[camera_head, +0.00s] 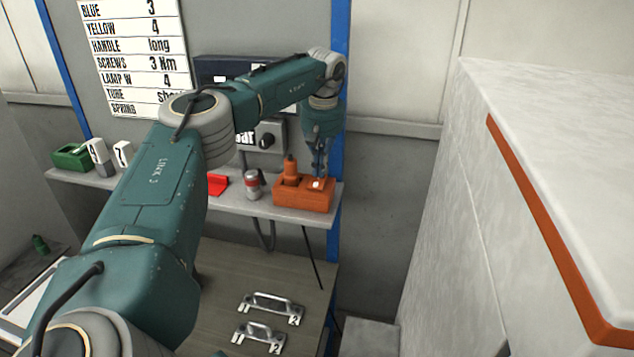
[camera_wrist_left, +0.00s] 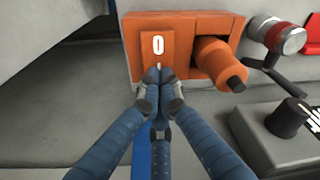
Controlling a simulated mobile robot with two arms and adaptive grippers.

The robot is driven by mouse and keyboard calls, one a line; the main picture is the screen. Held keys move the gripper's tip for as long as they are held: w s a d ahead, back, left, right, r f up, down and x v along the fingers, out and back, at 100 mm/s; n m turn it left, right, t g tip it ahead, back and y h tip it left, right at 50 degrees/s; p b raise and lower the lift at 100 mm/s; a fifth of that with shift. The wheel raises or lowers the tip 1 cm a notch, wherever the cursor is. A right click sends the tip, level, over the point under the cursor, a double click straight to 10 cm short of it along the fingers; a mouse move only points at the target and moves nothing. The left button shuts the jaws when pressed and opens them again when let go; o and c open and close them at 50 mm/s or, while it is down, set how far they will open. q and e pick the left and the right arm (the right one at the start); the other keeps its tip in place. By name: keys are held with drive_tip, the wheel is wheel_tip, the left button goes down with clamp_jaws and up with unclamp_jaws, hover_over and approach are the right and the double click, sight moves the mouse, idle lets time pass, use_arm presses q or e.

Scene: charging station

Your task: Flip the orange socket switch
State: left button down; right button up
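The orange socket (camera_head: 303,203) sits at the right end of the wall shelf. In the left wrist view the same orange box (camera_wrist_left: 197,25) shows its switch (camera_wrist_left: 157,35), a darker rocker marked with a white 0. An orange plug (camera_wrist_left: 220,65) sticks out beside the switch; in the head view this plug (camera_head: 290,168) stands up from the socket. My left gripper (camera_head: 318,176) is over the switch side. In the left wrist view its fingertips (camera_wrist_left: 152,75) are together and empty, at the 0-marked rocker's near edge. Whether they touch it, I cannot tell. My right gripper is not in view.
A red-and-grey cylinder (camera_head: 252,185) and a red piece (camera_head: 218,184) stand left of the socket on the shelf (camera_head: 240,205). A grey box with a black knob (camera_head: 267,140) is on the wall behind. Two metal handles (camera_head: 270,302) lie on the lower bench. A white-topped block fills the right.

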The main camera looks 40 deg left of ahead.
use_arm(q)
drive_tip(key=shift+s+f, duration=0.1)
drive_tip(key=shift+f, duration=0.15)
drive_tip(key=shift+r+p, duration=0.7)
drive_tip(key=shift+r, duration=2.85)
